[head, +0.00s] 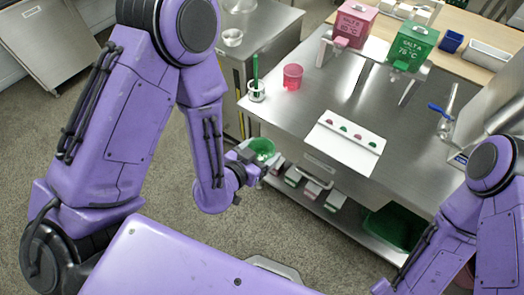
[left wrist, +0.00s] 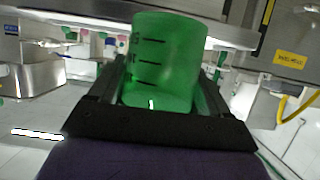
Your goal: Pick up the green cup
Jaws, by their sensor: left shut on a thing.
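The green cup (left wrist: 165,62) is a translucent cup with dark measuring marks, held between the two fingers of my left gripper (left wrist: 160,100) in the left wrist view. In the head view the green cup (head: 262,148) is small and partly hidden by my left gripper (head: 260,162), off the near left edge of the steel table. The cup looks roughly upright. My right arm is at the right of the head view, but its gripper is out of the picture.
The steel table (head: 290,120) carries a pink cup (head: 292,77), a small holder with a green stick (head: 257,92), a white card with coloured pieces (head: 344,143), a red box (head: 354,24) and a green box (head: 412,46). A shelf with a green tray (head: 398,227) lies below.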

